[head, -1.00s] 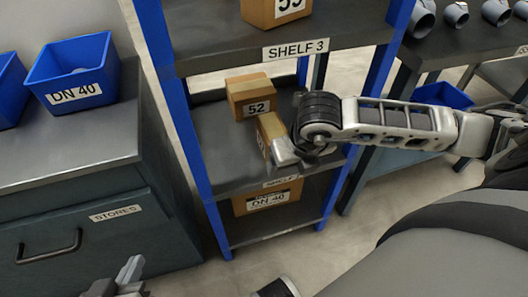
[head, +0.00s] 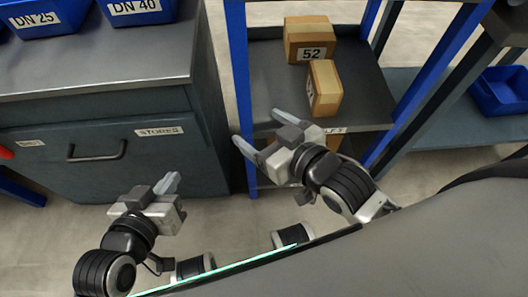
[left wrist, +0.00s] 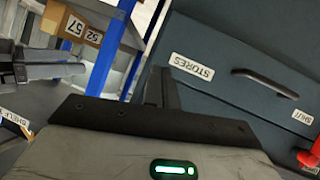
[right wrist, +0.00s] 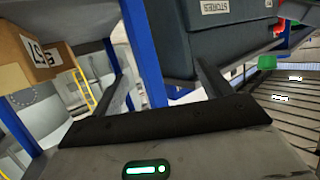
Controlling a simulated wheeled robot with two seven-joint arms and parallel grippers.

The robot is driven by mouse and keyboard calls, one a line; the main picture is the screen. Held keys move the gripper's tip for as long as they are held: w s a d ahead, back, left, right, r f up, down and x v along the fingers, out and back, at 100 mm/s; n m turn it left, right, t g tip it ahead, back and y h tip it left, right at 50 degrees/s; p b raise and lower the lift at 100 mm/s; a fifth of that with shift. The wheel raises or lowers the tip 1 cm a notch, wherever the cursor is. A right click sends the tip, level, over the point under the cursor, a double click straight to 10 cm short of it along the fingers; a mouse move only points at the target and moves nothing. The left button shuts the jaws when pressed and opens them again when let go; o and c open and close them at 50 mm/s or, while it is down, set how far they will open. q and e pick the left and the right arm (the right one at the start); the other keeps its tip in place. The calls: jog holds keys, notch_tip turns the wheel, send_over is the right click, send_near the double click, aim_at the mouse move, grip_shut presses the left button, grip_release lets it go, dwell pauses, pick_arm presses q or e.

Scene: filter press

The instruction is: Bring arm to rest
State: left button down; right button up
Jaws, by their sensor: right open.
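My right gripper (head: 264,132) is open and empty, in front of the shelf unit and apart from the cardboard boxes. Its two spread fingers also show in the right wrist view (right wrist: 165,85). My left gripper (head: 170,183) is low in front of the stores cabinet. Its fingers lie together in the left wrist view (left wrist: 162,88), with nothing seen between them. A box marked 52 (head: 306,30) sits at the back of the shelf. A second box (head: 324,88) stands in front of it, slightly turned; its label reads 57 in the left wrist view (left wrist: 77,22).
The stores cabinet (head: 100,160) stands at left, with blue DN 25 (head: 45,18) and DN 40 bins (head: 137,10) on top. Blue shelf posts (head: 240,90) stand close to my right gripper. A blue bin (head: 500,90) is at far right. Floor between cabinet and my base is open.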

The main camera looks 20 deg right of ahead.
jog(key=s+a+f+m+g, duration=0.1)
jog(key=s+f+g, duration=0.1)
jog(key=s+f, duration=0.15)
pick_arm(q)
jog(key=s+a+r+y+p, duration=0.1)
jog(key=a+r+p, duration=0.1)
jog(key=r+p, duration=0.5)
jog(key=s+a+r+y+p, duration=0.1)
jog(key=a+r+p, duration=0.1)
jog(key=r+p, duration=0.5)
jog(key=p, duration=0.6)
jog(key=shift+a+r+n, duration=0.25)
jog(key=shift+n, duration=0.05)
pick_arm(e)
jog(key=d+r+h, duration=0.1)
jog(key=d+r, duration=0.1)
jog(key=r, duration=0.5)
jog(key=s+d+r+m+h, duration=0.1)
jog(key=d+r, duration=0.1)
jog(key=r, duration=0.5)
jog(key=shift+s+d+g, duration=0.25)
jog(key=shift+s+g, duration=0.05)
pick_arm(q)
jog(key=shift+f, duration=0.1)
